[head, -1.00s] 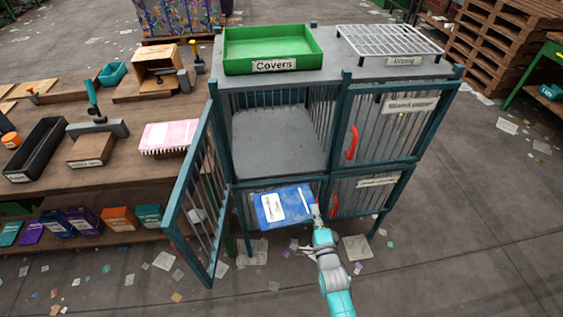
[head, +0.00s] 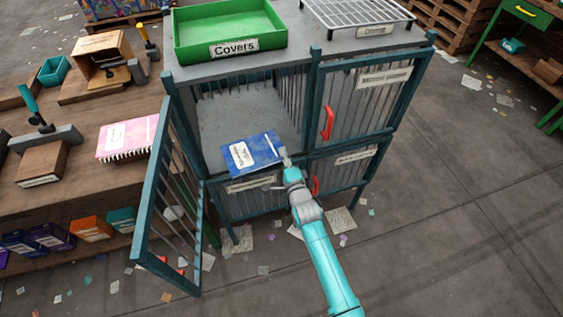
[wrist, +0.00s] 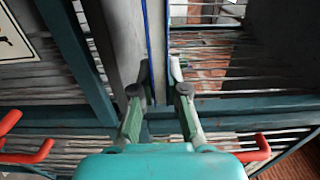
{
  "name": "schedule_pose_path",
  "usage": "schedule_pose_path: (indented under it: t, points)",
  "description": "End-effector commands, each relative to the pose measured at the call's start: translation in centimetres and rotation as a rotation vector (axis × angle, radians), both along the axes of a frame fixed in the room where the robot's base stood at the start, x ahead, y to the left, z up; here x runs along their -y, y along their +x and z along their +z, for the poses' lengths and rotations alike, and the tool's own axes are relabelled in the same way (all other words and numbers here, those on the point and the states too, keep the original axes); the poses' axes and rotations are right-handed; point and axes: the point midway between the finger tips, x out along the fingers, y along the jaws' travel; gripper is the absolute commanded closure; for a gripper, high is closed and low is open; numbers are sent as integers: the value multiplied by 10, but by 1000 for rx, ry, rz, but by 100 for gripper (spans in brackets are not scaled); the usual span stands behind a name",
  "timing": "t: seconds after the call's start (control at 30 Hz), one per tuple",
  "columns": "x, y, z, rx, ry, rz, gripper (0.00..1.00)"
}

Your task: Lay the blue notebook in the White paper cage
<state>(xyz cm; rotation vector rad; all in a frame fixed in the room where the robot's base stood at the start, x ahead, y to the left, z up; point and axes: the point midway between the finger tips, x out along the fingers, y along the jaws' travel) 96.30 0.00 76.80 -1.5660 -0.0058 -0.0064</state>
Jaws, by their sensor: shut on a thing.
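The blue notebook (head: 265,147), with a white label on its cover, is at the mouth of the open upper-left cage (head: 215,110). My gripper (head: 284,157) is shut on the notebook's right edge. In the wrist view, the notebook (wrist: 157,40) is edge-on between the fingers of my gripper (wrist: 161,85). In the head view the notebook covers part of the cage's front edge; whether it touches the floor there cannot be told. The visible cage floor is bare grey. No label reading "White paper" is legible, so I cannot confirm which cage bears that name.
The barred door (head: 167,200) stands swung open at the left. The upper-right cage (head: 365,105) is shut, with a red handle (head: 327,122). A green Covers tray (head: 230,30) and a wire rack (head: 355,14) are on top. A pink notebook (head: 127,137) lies on the left bench.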

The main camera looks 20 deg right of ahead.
Motion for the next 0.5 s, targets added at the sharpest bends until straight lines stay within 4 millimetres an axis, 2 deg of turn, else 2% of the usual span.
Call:
schedule_pose_path:
  t: [0.23,0.5]
  points:
    - [0,0,-32,1,0,0,100]
    - [0,0,-38,2,0,0,100]
